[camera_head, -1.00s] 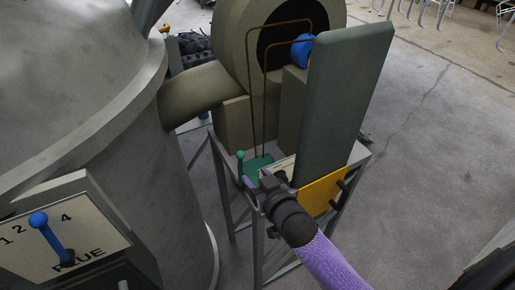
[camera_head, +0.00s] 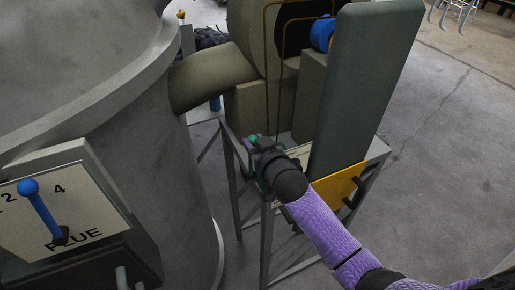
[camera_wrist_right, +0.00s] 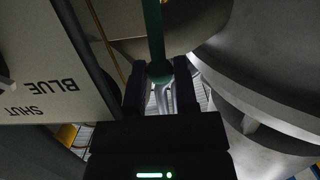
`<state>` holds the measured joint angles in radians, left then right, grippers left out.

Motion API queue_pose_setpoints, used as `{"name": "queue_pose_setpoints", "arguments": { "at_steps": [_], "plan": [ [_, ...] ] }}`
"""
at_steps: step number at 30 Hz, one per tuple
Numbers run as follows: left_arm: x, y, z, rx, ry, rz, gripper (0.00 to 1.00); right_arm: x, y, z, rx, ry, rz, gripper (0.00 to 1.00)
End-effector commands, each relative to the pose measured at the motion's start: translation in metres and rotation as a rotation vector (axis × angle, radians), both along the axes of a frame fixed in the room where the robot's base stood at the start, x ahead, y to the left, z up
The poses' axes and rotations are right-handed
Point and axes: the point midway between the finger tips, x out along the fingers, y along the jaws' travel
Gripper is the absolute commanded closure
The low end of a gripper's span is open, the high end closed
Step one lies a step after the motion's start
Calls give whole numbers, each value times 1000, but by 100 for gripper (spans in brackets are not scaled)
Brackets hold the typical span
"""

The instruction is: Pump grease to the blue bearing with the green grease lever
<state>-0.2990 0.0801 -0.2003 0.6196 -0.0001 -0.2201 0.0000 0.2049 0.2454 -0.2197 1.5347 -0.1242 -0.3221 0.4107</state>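The blue bearing (camera_head: 321,33) sits high in the dark opening of the round housing, partly hidden by the tall grey-green panel. The green grease lever's knob (camera_head: 252,139) shows at the front left of the machine's stand; my right gripper hides most of the lever. My right gripper (camera_head: 257,147) is at the lever. In the right wrist view the green ball and rod (camera_wrist_right: 160,70) stand at the fingertips, with one dark finger on each side. The fingers are apart, and I see no clear grip on the ball. My left gripper is not in view.
A large grey tank (camera_head: 110,100) stands at the left. The tall grey-green panel (camera_head: 360,90) and a yellow plate (camera_head: 338,188) are beside my right arm. Bare floor lies right.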

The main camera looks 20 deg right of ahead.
Motion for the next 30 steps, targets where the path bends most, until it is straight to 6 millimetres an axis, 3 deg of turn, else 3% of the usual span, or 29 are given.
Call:
{"name": "queue_pose_setpoints", "arguments": {
  "at_steps": [6,18,27,30],
  "plan": [
    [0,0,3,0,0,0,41,-4,0,1,0,-4,1,100],
    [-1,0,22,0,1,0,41,-59,-5,-18,1,-1,0,100],
    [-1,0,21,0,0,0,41,-62,-5,-20,0,-3,1,100],
    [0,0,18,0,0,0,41,-72,-5,-29,1,1,1,100]
  ]
}}
